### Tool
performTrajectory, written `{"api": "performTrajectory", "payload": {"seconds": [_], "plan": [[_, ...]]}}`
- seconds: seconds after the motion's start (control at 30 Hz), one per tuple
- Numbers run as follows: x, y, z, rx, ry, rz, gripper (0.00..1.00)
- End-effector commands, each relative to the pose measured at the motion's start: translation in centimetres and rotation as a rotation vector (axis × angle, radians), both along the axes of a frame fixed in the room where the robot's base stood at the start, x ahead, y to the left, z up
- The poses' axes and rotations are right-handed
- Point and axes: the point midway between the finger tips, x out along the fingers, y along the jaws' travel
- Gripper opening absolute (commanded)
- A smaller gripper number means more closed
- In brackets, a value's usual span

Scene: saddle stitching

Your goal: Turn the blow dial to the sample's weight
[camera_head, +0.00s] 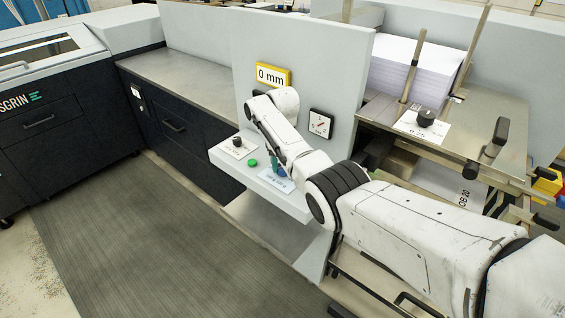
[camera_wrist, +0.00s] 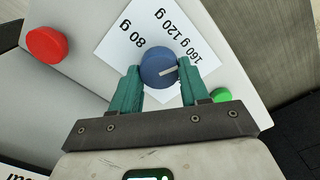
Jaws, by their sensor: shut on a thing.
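The blow dial is a round blue knob (camera_wrist: 158,67) with a white pointer mark, on a white label card (camera_wrist: 122,48). The card reads 80 g on the left and 160 g and 120 g on the right in the wrist view. The pointer mark points to the right and slightly up, toward the right finger. My gripper (camera_wrist: 158,82) has teal fingers shut on the dial's sides. In the head view my gripper (camera_head: 274,164) reaches down to the shelf and mostly hides the dial. The label card (camera_head: 277,181) shows beneath it. I cannot read a sample weight.
A green button (camera_wrist: 221,95) is beside the right finger, and a red button (camera_wrist: 46,45) is at upper left. A black knob (camera_head: 238,142) is farther along the shelf (camera_head: 265,187). A yellow-framed display (camera_head: 272,75) reads 0 mm. A paper stack (camera_head: 393,66) stands at right.

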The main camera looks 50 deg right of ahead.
Motion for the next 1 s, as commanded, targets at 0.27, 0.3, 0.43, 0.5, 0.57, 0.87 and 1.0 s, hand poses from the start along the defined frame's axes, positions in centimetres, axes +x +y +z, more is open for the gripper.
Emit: {"api": "performTrajectory", "payload": {"seconds": [0.27, 0.3, 0.43, 0.5, 0.57, 0.87, 1.0], "plan": [[0.11, -0.01, 0.17, -0.001, -0.004, -0.140, 0.15], [0.11, -0.01, 0.17, -0.001, -0.004, -0.152, 0.15], [0.11, -0.05, 0.19, -0.002, -0.004, -0.182, 0.15], [0.11, -0.07, 0.20, -0.003, -0.004, -0.190, 0.15], [0.11, -0.08, 0.20, -0.003, -0.004, -0.195, 0.15], [0.13, -0.09, 0.23, -0.003, -0.005, -0.198, 0.15], [0.13, -0.09, 0.24, -0.003, -0.005, -0.198, 0.51]]}}
